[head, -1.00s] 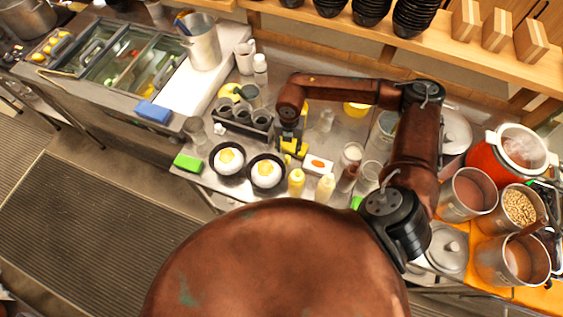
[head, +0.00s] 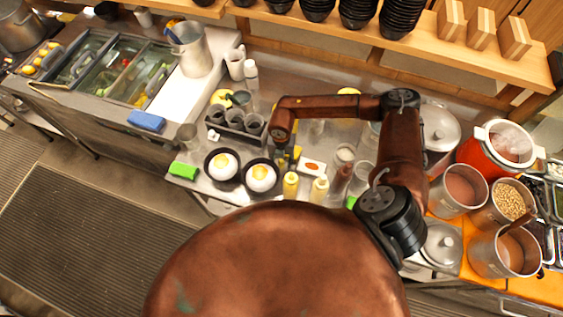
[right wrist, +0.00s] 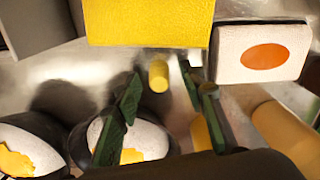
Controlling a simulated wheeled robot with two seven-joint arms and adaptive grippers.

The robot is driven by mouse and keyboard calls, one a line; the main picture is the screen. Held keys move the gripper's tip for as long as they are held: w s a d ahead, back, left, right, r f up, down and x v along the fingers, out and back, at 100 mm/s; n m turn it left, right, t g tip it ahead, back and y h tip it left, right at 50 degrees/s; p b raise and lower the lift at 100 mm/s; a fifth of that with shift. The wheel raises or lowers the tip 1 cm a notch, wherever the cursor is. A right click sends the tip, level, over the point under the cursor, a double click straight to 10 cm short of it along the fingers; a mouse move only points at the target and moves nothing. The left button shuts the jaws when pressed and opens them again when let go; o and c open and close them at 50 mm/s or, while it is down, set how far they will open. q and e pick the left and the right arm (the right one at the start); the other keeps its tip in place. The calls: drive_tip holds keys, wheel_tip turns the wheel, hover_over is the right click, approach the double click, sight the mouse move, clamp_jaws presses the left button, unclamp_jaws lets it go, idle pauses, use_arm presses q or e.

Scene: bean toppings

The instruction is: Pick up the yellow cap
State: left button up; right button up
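The yellow cap (right wrist: 158,75) is a small yellow cylinder on the metal counter in the right wrist view. My right gripper (right wrist: 161,70) is open, with one dark green finger left of the cap and one right of it; gaps show on both sides. Whether the fingertips are down at the cap's height I cannot tell. In the head view my right gripper (head: 285,160) points down at the counter beside the two egg bowls, and my arm hides the cap. My left gripper is not in view.
A yellow block (right wrist: 150,22) and a white block with an orange oval (right wrist: 262,52) lie close beyond the fingers. Black bowls with egg (head: 222,164) stand to the left. Yellow bottles (head: 290,185) stand close to the right. A dark cup rack (head: 236,122) is behind.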

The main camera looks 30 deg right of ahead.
drive_tip(key=c, duration=0.7)
